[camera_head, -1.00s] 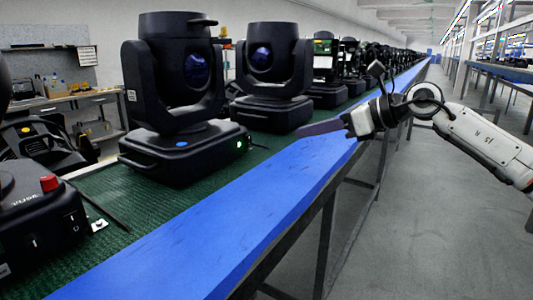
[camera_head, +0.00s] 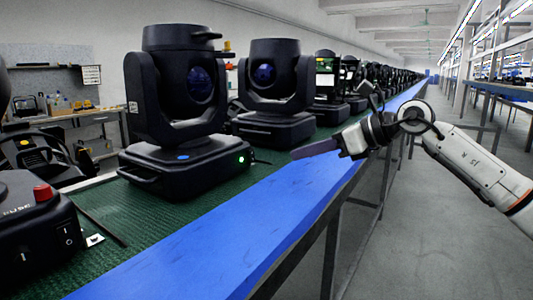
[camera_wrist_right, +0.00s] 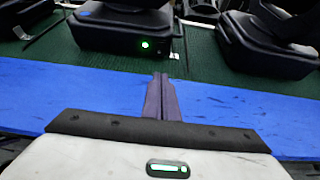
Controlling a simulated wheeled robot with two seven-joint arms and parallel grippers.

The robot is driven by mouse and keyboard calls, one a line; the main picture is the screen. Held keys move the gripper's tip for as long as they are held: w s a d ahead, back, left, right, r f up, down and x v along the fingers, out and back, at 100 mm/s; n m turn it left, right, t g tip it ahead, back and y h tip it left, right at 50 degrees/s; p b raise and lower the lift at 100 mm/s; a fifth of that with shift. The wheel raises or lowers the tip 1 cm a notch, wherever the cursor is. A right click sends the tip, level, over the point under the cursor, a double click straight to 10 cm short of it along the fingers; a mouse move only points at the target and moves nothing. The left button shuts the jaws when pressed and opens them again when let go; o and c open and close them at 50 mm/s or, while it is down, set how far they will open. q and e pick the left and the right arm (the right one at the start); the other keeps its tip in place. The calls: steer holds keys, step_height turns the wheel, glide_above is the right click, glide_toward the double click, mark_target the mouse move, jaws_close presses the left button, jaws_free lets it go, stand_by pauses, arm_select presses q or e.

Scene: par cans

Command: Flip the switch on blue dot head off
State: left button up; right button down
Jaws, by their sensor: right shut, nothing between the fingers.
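The blue dot head is a black moving-head lamp (camera_head: 172,85) standing upright on the green mat, with a blue dot (camera_head: 183,158) on its base. A lit green switch (camera_head: 241,159) is on the base's right-hand face. It also shows as a green glow in the right wrist view (camera_wrist_right: 145,44). My right gripper (camera_head: 297,153) is shut and empty, above the blue strip and to the right of the switch, apart from it. In the right wrist view its purple-grey fingers (camera_wrist_right: 160,80) point toward the mat just right of the base. My left gripper is not in view.
Another black head (camera_head: 272,95) stands behind to the right, with a row of more beyond. A black unit with a red button (camera_head: 43,191) is at the left front. The blue strip (camera_head: 200,255) edges the green mat (camera_head: 140,220). The aisle on the right is clear.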

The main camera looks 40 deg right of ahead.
steer(key=p, duration=0.2)
glide_toward(252, 156)
steer(key=w+f, duration=0.4)
steer(key=shift+a, duration=0.4)
steer(key=shift+w+a+f, duration=0.2)
steer(key=shift+w+a, duration=0.05)
steer(key=shift+w, duration=0.35)
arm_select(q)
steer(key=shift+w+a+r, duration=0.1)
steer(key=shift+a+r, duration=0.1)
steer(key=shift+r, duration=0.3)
arm_select(e)
steer(key=shift+f, duration=0.1)
